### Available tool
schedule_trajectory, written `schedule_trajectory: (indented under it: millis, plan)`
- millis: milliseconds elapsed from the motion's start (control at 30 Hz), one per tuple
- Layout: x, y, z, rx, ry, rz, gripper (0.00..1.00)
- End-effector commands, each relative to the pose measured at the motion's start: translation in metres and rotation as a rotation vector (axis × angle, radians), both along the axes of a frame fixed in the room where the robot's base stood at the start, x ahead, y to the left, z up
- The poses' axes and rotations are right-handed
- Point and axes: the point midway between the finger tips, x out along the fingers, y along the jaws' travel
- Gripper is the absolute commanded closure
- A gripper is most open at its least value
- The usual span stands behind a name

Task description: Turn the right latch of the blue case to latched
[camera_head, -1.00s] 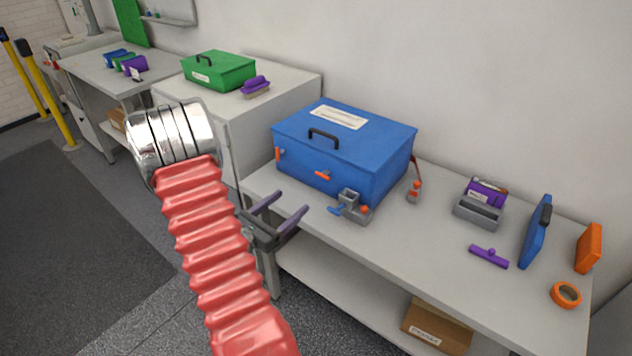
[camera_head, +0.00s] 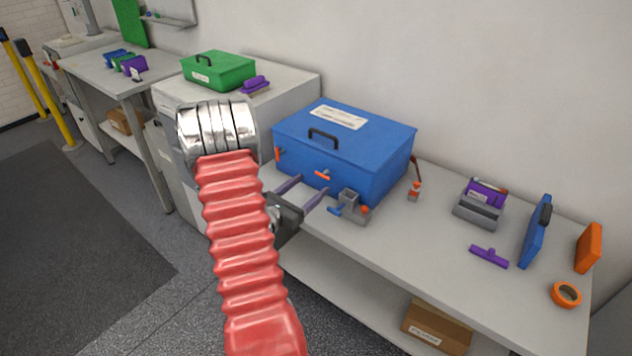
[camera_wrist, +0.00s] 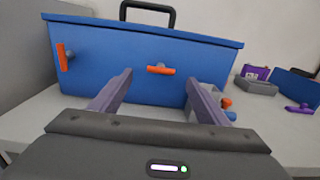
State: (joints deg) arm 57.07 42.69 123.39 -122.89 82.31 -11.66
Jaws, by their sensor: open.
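The blue case (camera_head: 345,145) stands closed on the bench, black handle on its lid. Two orange latches show on its front. The left latch (camera_wrist: 65,57) is upright. The latch to its right (camera_wrist: 160,69) lies horizontal; it also shows in the head view (camera_head: 322,175). My gripper (camera_head: 311,187) is open and empty in front of the case. In the wrist view the purple fingers (camera_wrist: 159,78) point at the front face, one on each side of the horizontal latch and slightly below it. A gap to the latch seems to remain; contact cannot be told.
A grey holder (camera_head: 352,205) with blue and orange parts stands close to the right finger, before the case's right front. An orange-based tool (camera_head: 414,190) stands right of the case. The grey bench (camera_head: 400,245) is clear at its front middle.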

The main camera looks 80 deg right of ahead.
Motion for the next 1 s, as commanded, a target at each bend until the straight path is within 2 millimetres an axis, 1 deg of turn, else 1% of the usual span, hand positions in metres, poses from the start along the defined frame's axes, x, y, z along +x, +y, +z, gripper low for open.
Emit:
schedule_trajectory:
  millis: [100,200,300,433,667,1000]
  plan:
    - [-0.008,-0.017,0.000,-0.001,-0.001,-0.003,0.31]
    - [-0.013,-0.028,0.000,0.000,-0.001,-0.002,0.31]
    - [-0.015,-0.034,0.000,-0.001,0.000,-0.001,0.31]
    - [-0.017,-0.038,0.000,-0.001,0.000,-0.001,0.31]
    - [-0.016,-0.038,0.000,-0.001,0.000,0.000,0.31]
    - [-0.016,-0.038,0.000,-0.001,0.000,0.001,0.55]
